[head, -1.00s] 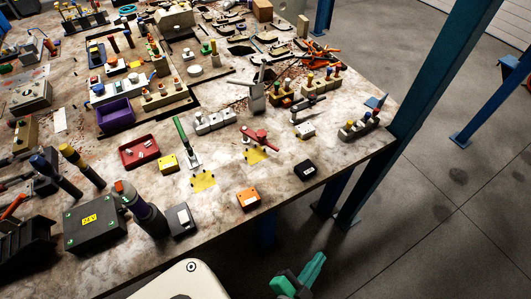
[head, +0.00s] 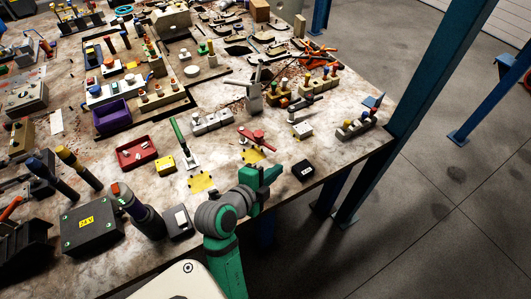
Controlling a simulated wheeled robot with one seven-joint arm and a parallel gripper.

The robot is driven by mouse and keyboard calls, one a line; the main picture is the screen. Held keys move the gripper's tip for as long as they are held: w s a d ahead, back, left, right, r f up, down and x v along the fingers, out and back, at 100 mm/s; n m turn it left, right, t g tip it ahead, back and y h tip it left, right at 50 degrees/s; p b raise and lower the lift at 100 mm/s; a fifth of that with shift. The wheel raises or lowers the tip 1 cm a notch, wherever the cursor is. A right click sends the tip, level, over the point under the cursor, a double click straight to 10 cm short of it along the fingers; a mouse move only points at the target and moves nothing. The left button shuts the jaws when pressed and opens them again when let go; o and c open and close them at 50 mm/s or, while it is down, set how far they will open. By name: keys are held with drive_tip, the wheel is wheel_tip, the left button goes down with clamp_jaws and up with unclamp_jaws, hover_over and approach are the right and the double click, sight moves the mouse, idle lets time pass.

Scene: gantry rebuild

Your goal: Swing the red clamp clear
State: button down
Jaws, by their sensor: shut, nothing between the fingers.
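The red clamp (head: 258,138) lies on the worktop near the front edge, its red arm slanting down to the right beside a yellow patch (head: 254,156). A grey-and-white base shows at its left end. My gripper (head: 277,173) is shut and empty. In the picture it is below and right of the red clamp, apart from it, over the front of the table. A second clamp with a green handle (head: 179,132) stands upright to the left, by another yellow patch (head: 202,182).
A black box (head: 303,170) sits just right of my gripper. A yellow block (head: 164,166), a red tray (head: 136,153) and a white block (head: 302,130) stand around the clamps. A grey lever post (head: 255,97) rises behind. A blue post (head: 415,110) stands at the table's right.

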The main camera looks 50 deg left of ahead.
drive_tip(key=s+a+r+m, duration=0.4)
drive_tip(key=s+a, duration=0.1)
drive_tip(key=s, duration=0.5)
drive_tip(key=shift+g+h, duration=0.3)
drive_tip(key=x, duration=0.8)
drive_tip(key=r+x, duration=0.1)
drive_tip(key=x, duration=0.3)
drive_tip(key=shift+w+f, duration=0.1)
drive_tip(key=shift+w, duration=0.35)
drive_tip(key=shift+w+a+f, duration=0.1)
drive_tip(key=shift+w+a, duration=0.05)
drive_tip(key=shift+w, duration=0.5)
